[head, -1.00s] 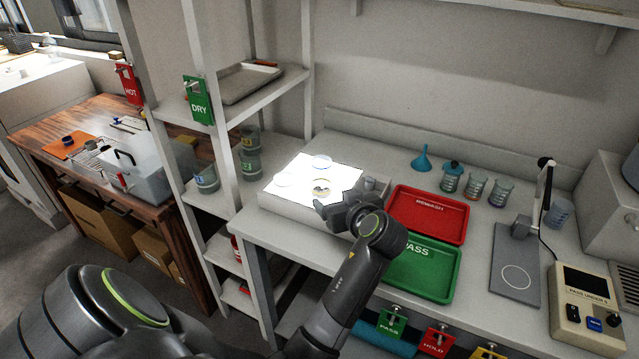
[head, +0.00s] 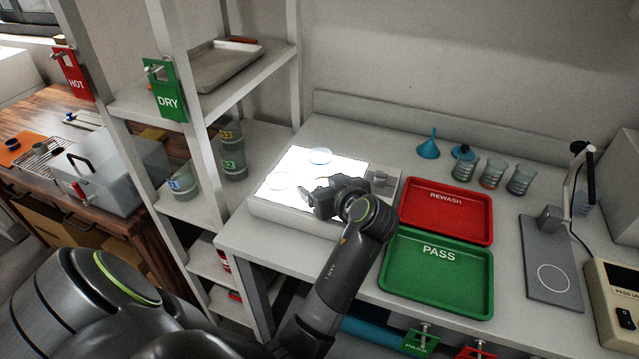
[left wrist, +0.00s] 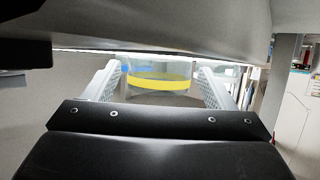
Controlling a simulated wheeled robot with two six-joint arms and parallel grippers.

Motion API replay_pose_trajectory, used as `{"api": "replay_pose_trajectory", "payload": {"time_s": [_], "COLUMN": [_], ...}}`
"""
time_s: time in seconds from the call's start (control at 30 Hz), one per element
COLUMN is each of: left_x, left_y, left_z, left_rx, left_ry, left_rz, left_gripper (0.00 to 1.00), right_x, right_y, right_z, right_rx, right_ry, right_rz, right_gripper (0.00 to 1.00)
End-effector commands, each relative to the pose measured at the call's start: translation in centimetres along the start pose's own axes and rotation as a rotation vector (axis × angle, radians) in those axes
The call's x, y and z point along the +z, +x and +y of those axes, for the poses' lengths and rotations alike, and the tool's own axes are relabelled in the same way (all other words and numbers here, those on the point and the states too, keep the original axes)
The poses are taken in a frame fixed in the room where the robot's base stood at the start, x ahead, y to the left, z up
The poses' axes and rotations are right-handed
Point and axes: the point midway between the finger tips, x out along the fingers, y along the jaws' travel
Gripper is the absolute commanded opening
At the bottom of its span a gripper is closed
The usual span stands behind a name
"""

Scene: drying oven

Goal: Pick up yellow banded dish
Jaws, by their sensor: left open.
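The yellow banded dish (left wrist: 160,83) shows in the left wrist view as a clear dish with a yellow band, between the two fingers of my left gripper (left wrist: 158,92). The fingers are apart, with a gap visible on each side of the dish. In the head view my left gripper (head: 316,194) is low over the front of the bright light box (head: 278,212) and hides the yellow banded dish. My right gripper is not in view.
A red REWASH tray (head: 446,211) and a green PASS tray (head: 438,274) lie right of the light box. A blue funnel (head: 429,146) and several beakers stand behind. A shelf rack with a DRY tag (head: 166,90) stands at the left.

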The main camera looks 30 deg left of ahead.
Motion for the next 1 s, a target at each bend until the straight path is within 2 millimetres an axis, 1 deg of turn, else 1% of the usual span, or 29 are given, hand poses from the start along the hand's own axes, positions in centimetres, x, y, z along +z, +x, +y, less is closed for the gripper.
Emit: {"api": "replay_pose_trajectory", "payload": {"time_s": [0.03,0.07,0.13,0.33,0.4,0.5,0.67,0.77,0.87,1.0], "left_x": [0.0,0.0,-0.1,-0.1,-0.1,-0.1,0.0,-0.4,-1.6,-4.2], "left_y": [-0.1,-0.1,-0.1,-0.1,-0.1,-0.1,0.0,-0.2,-0.6,-1.7], "left_z": [0.0,0.0,0.0,0.0,0.0,0.0,0.0,0.1,0.1,0.1], "left_rx": [0.001,0.001,0.001,0.001,0.001,0.001,0.001,0.002,0.003,0.005], "left_ry": [-0.001,-0.001,-0.001,-0.001,0.0,0.0,0.0,-0.001,-0.005,-0.007], "left_rz": [-0.001,-0.001,-0.001,-0.001,-0.001,-0.001,-0.002,-0.001,0.002,0.004], "left_gripper": [0.78,0.78,0.77,0.51,0.42,0.3,0.3,0.3,0.3,0.3], "right_x": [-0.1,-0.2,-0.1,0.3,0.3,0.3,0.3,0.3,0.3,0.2], "right_y": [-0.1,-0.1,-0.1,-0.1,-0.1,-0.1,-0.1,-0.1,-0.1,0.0], "right_z": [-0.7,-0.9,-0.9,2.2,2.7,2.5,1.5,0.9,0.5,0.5], "right_rx": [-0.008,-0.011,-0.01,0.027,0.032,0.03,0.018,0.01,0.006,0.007], "right_ry": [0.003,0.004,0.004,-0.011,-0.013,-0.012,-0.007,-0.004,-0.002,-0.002], "right_rz": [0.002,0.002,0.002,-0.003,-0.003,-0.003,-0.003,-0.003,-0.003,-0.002], "right_gripper": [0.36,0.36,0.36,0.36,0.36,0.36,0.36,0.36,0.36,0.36]}}
